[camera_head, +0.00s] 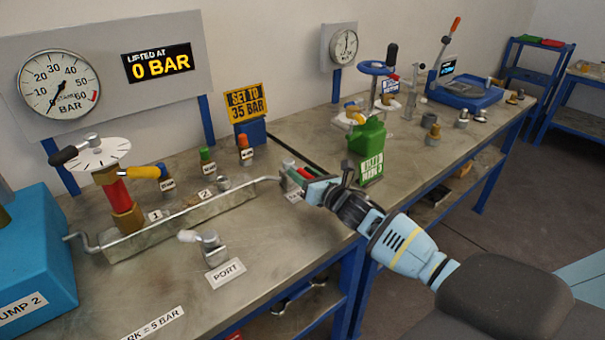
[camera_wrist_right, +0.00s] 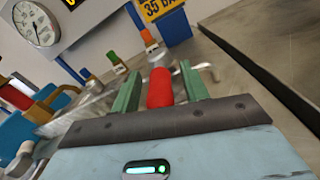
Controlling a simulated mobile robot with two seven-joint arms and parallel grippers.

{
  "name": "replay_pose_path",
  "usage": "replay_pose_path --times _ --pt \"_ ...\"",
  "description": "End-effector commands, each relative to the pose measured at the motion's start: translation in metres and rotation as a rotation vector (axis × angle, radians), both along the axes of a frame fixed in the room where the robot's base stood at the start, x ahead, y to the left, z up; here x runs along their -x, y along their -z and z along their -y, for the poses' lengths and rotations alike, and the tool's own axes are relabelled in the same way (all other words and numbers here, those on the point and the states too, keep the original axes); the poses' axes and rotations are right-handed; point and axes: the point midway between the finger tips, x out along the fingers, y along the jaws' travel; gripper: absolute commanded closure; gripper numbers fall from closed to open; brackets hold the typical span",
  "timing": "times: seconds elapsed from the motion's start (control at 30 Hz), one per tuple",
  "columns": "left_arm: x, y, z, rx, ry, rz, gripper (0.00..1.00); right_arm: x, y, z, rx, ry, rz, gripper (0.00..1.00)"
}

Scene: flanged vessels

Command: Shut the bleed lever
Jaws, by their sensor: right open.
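A red sleeve (camera_wrist_right: 160,88), apparently the bleed lever's handle, stands between my right gripper's (camera_wrist_right: 157,90) green fingers in the right wrist view, with a gap on each side. In the head view, the red sleeve (camera_head: 305,172) shows at the bench's middle, partly hidden by my right gripper (camera_head: 297,178), which is open around it. A small label (camera_head: 295,197), not readable, is just in front of it. The lever's base and pivot are hidden. My left gripper is not in view.
A long metal trough (camera_head: 185,222) with a crank end lies left of the gripper. A yellow lever (camera_head: 143,172) sits on the red valve column (camera_head: 119,195).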

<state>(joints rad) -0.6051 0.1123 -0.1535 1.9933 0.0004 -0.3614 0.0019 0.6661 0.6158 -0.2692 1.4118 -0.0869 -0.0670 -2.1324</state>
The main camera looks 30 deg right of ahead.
Motion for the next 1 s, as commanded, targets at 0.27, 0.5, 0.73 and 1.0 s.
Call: replay_pose_path --times 0.27,0.5,0.73,1.0 --pt "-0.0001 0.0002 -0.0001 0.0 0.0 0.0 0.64 -0.0067 -0.0005 -0.0007 0.001 -0.001 0.001 0.55" --pt "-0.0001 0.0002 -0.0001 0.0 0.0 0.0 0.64 -0.0064 -0.0004 -0.0007 0.001 -0.001 0.001 0.67" --pt "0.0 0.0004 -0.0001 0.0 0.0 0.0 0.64 -0.0063 -0.0004 -0.0007 0.001 -0.001 0.0 0.97" --pt "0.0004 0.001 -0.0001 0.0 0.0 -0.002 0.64 -0.0064 -0.0003 -0.0012 0.0 -0.001 0.0 1.0"
